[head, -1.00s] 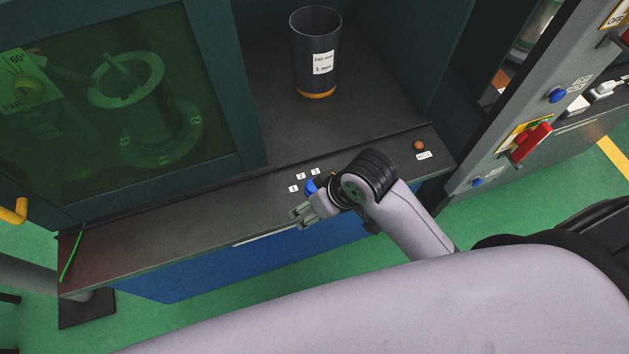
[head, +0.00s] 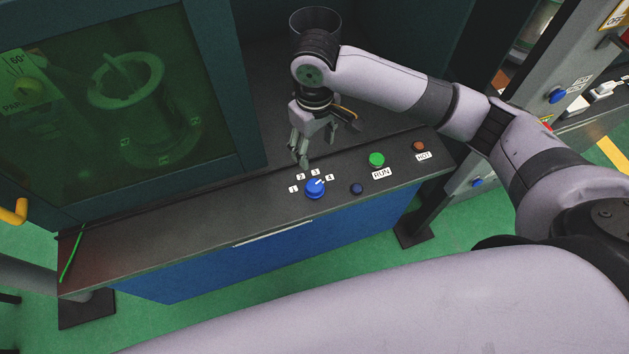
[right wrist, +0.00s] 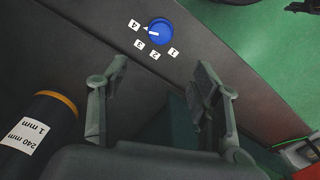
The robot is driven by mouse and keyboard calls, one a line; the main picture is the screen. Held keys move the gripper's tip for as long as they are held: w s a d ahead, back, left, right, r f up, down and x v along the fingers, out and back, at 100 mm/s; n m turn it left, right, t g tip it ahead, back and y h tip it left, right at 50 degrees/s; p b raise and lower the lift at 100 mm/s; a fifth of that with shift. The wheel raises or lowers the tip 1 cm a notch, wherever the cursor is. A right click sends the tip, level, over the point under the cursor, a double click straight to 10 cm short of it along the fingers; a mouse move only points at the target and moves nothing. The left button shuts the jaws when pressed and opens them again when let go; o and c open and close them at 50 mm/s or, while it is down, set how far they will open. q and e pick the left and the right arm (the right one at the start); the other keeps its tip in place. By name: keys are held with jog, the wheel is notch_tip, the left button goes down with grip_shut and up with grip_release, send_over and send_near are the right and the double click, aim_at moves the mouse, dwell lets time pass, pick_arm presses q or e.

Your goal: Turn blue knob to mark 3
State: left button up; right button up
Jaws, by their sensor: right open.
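The blue knob (head: 315,188) sits on the dark front ledge of the machine, with white number labels 1 to 4 around its far side. Its white pointer faces up and right in the head view, towards label 4 (head: 329,178). Label 3 (head: 315,172) is beside it. In the right wrist view the knob (right wrist: 162,32) is unobstructed, with the pointer towards 4. My right gripper (head: 327,143) is open and empty above the ledge, behind the knob and apart from it. Its spread fingers show in the right wrist view (right wrist: 161,66). My left gripper is not in view.
A small dark blue button (head: 356,188), a green RUN button (head: 377,159) and a red HOT button (head: 419,146) lie right of the knob. A dark cup (head: 314,18) stands behind my right arm, partly hidden. A green-tinted window (head: 90,100) is at left.

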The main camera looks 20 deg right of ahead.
aim_at(314, 185)
notch_tip(314, 185, down, 17)
jog(key=shift+r+p, duration=0.1)
jog(key=shift+p, duration=0.3)
jog(key=shift+c, duration=0.6)
jog(key=c, duration=1)
jog(key=shift+c, duration=0.2)
